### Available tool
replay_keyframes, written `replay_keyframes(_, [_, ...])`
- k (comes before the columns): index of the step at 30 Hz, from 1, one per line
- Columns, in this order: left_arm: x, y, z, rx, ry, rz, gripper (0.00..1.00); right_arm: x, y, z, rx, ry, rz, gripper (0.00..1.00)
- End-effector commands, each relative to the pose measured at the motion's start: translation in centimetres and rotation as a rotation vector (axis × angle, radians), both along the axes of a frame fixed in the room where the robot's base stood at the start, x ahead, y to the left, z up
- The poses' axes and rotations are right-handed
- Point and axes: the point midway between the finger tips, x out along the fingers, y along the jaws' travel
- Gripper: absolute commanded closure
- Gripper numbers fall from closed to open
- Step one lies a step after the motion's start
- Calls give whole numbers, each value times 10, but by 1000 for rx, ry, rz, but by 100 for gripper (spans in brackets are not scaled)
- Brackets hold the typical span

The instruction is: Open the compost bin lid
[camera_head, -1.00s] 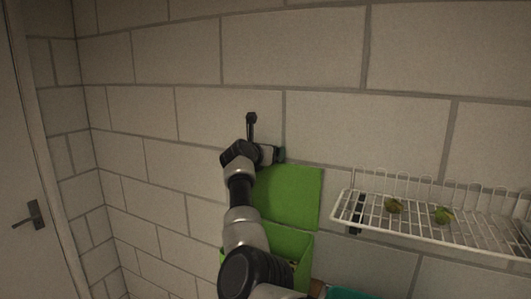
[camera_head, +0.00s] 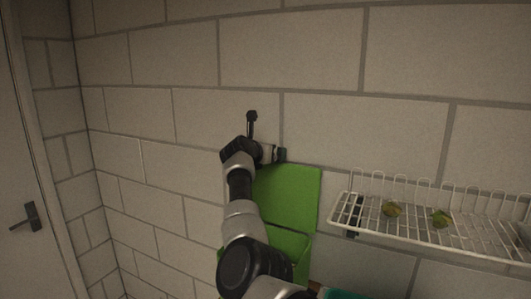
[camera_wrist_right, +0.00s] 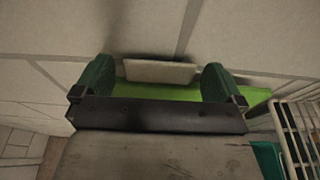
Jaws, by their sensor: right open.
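The green compost bin (camera_head: 302,262) stands low against the wall, its left part and much of its opening hidden behind my right arm. Its green lid (camera_head: 292,198) is raised, standing about upright against the wall. My right gripper (camera_head: 281,155) is at the lid's upper left edge. In the right wrist view my gripper (camera_wrist_right: 160,80) is open, with its two dark green fingertips apart. A pale flat piece (camera_wrist_right: 160,71), perhaps the lid's handle, lies between them, with the green lid (camera_wrist_right: 258,97) just behind. My left gripper is not in view.
A teal object (camera_head: 340,294) is at the bottom edge. A door (camera_head: 25,150) is at far left.

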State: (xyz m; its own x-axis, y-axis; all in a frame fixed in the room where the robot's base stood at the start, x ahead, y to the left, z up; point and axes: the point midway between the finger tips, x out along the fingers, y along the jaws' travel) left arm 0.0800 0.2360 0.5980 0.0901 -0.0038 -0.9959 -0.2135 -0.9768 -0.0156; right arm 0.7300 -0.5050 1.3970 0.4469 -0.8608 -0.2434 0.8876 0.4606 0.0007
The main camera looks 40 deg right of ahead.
Motion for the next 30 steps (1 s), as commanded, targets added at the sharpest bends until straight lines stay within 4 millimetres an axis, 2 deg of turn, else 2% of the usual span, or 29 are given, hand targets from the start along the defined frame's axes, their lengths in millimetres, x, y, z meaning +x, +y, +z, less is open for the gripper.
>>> replay_keyframes(5, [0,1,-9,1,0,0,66,-4,10,-1,1,-2,0,0])
replay_keyframes(12, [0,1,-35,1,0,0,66,-24,49,8,1,-7,2,0])
replay_keyframes(18, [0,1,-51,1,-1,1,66,-41,80,19,-1,-3,1,0])
replay_keyframes(24, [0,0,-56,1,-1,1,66,-48,93,26,0,-2,0,0])
replay_keyframes(30, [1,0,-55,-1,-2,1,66,-49,94,28,-2,-1,0,0])
